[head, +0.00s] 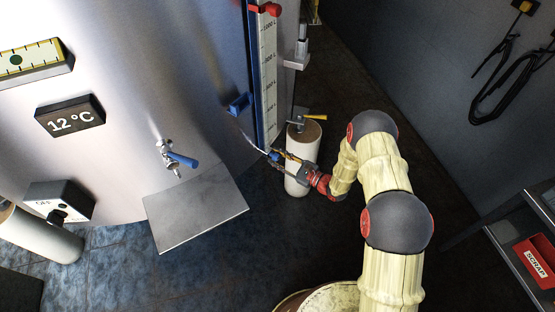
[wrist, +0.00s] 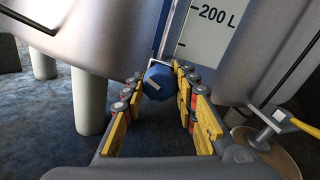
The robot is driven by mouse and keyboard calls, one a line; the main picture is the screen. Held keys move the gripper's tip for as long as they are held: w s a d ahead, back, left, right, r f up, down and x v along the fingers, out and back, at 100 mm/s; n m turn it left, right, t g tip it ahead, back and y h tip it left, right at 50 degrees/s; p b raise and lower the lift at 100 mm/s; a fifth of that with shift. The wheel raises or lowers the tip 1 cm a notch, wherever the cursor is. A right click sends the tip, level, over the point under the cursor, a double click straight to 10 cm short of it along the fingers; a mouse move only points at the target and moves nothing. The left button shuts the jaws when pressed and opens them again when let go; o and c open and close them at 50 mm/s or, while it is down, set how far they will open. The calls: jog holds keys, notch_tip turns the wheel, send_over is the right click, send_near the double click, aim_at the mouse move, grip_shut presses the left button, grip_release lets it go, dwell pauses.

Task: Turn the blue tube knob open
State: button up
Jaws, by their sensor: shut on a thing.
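The blue tube knob (wrist: 158,83) shows at the middle of the wrist view, at the lower end of the level tube beside the white scale (wrist: 208,28). A pale line marks its face. My gripper (wrist: 159,78) has its yellow fingers on either side of the knob and is shut on it.
A tap with a blue lever (head: 181,159) sits left on the tank (head: 190,60), above a metal plate (head: 197,208). A yellow-handled valve (head: 315,117) stands close to my gripper, above a pale tank leg (head: 303,145). Dark floor at the right is open.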

jog(key=n+b, duration=0.1)
jog(key=n, duration=0.3)
jog(key=shift+n, duration=0.4)
jog(key=shift+b, duration=0.3)
jog(key=o, duration=1.2)
jog(key=shift+c, duration=0.2)
jog(key=v, duration=1.2)
jog(key=shift+a+f, duration=0.1)
